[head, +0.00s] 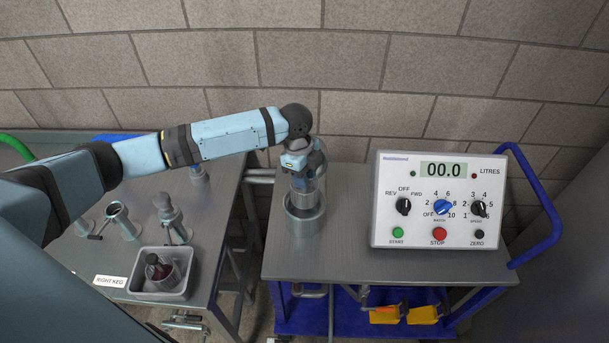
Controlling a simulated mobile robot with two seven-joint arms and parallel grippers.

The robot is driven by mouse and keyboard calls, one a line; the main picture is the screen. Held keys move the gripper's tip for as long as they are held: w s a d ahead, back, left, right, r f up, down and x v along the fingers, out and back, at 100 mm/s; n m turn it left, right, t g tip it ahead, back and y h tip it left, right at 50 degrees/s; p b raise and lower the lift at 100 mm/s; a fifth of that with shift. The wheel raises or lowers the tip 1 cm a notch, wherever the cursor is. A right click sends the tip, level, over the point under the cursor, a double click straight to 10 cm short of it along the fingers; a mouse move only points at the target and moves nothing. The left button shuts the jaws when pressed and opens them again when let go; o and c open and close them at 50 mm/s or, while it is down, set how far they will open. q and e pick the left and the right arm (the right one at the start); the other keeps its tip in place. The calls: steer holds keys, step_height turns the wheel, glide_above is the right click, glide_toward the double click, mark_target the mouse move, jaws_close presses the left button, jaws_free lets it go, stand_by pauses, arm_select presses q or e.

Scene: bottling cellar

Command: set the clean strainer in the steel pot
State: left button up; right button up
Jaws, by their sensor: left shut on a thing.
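The steel pot (304,224) stands on the grey cart top, near its left side. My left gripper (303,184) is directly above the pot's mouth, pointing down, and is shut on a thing. A see-through grey cylinder (321,166), which looks like the clean strainer, stands upright around the gripper, its lower end at or inside the pot's rim. The fingertips and the exact grip are hard to make out, and I cannot tell whether the cylinder rests on the pot's bottom. My right gripper is not in view.
A white control box (438,200) reading 00.0 stands on the cart's right. Blue handle (545,205) beyond. A gap separates bench and cart.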

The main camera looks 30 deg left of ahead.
arm_select(q)
steer(key=shift+f+b, duration=2.25)
steer(key=shift+b, duration=0.15)
steer(key=shift+f, duration=1.35)
steer(key=shift+f+b, duration=0.4)
steer(key=shift+f, duration=0.65)
steer(key=shift+f, duration=0.35)
steer(key=o, duration=1)
